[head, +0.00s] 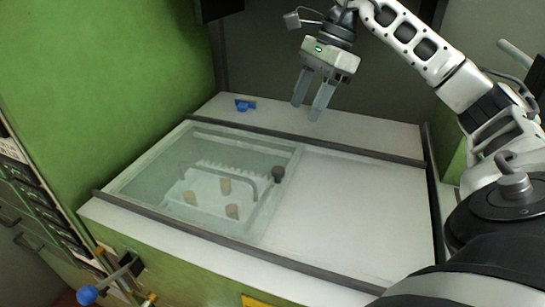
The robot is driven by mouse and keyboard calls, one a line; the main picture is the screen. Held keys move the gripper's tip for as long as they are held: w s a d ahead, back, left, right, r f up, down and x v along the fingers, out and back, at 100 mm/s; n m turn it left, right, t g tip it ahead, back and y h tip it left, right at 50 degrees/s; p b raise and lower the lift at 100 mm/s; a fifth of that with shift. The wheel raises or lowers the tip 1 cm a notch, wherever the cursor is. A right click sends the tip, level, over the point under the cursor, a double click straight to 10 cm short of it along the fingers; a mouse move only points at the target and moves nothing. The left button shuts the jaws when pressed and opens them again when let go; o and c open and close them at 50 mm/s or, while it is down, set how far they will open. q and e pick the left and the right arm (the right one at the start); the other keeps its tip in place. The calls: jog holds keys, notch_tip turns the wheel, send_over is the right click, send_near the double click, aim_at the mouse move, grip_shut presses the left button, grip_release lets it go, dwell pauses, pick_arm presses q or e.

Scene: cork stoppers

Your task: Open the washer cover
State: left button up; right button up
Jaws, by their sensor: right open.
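The washer cover (145,170) is a clear sliding panel on the left part of the worktop, between two dark rails. A grey bar handle (247,187) and a dark round knob (278,174) are on or near it. Under the clear panel, several cork stoppers (225,186) show in the basin. My right gripper (307,110) is open and empty, with its fingers pointing down above the back of the worktop, behind the rear rail and apart from the cover. My left gripper does not show.
A small blue object (245,105) lies on the back ledge. The white surface (350,205) right of the cover is clear. A green wall (110,80) rises at the left. A blue-knobbed valve (87,294) sticks out at the front left.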

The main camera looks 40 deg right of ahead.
aim_at(279, 169)
jog(key=x, duration=1.4)
jog(key=shift+s+a+f+b, duration=0.1)
jog(key=shift+s+b, duration=0.05)
jog(key=shift+b, duration=0.15)
grip_shut()
